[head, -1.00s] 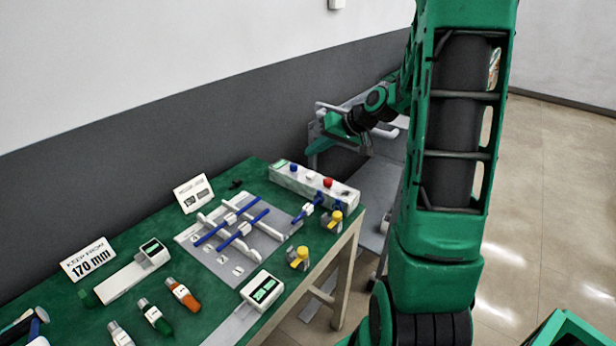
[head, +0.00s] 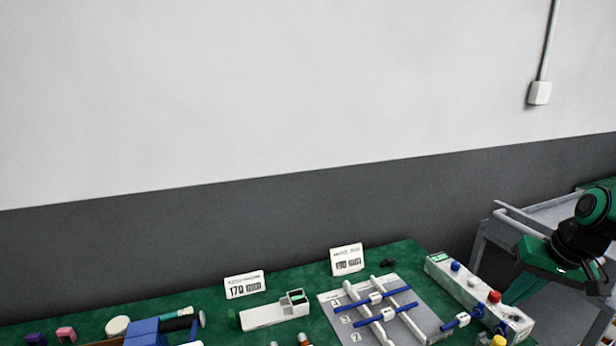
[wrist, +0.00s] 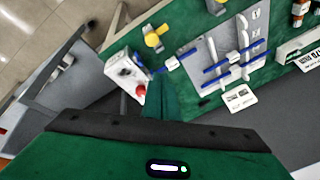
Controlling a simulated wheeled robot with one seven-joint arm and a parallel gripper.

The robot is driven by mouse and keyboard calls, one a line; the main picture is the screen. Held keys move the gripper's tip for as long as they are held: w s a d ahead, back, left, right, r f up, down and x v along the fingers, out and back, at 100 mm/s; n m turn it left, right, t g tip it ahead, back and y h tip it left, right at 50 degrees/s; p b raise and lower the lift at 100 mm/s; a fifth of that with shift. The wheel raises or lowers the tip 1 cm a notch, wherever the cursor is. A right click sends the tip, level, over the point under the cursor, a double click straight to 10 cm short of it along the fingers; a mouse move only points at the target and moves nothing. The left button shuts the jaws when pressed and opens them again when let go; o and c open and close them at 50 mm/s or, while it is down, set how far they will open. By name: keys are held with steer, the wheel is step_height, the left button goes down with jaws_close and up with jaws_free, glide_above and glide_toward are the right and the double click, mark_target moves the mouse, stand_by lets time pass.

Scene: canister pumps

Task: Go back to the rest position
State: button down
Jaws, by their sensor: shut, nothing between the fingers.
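My gripper (head: 520,286) is at the right edge of the head view, in front of the grey cart and beside the right end of the bench. Its green fingers point down and left, together, with nothing seen between them. In the wrist view, the green gripper body fills the bottom and the narrow green fingers (wrist: 160,97) reach up beside the button box (wrist: 128,75). The fingers look apart from the box. Part of my arm is cut off by the head view's right edge.
The green bench (head: 205,328) holds a grey board (head: 330,300) with white rails and blue rods, the button box (head: 465,293), a white gauge (head: 270,313) and two signs. A grey cart (head: 490,236) stands behind my gripper. The wall above the bench is clear.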

steer(key=s+a+m+g, duration=0.1)
steer(key=s+g, duration=0.1)
steer(key=s, duration=0.8)
steer(key=s+a+r+m+g+h, duration=0.1)
steer(key=s, duration=0.8)
steer(key=shift+s+a+r+g, duration=0.25)
steer(key=shift+s+a+g, duration=0.05)
steer(key=shift+s+g, duration=0.1)
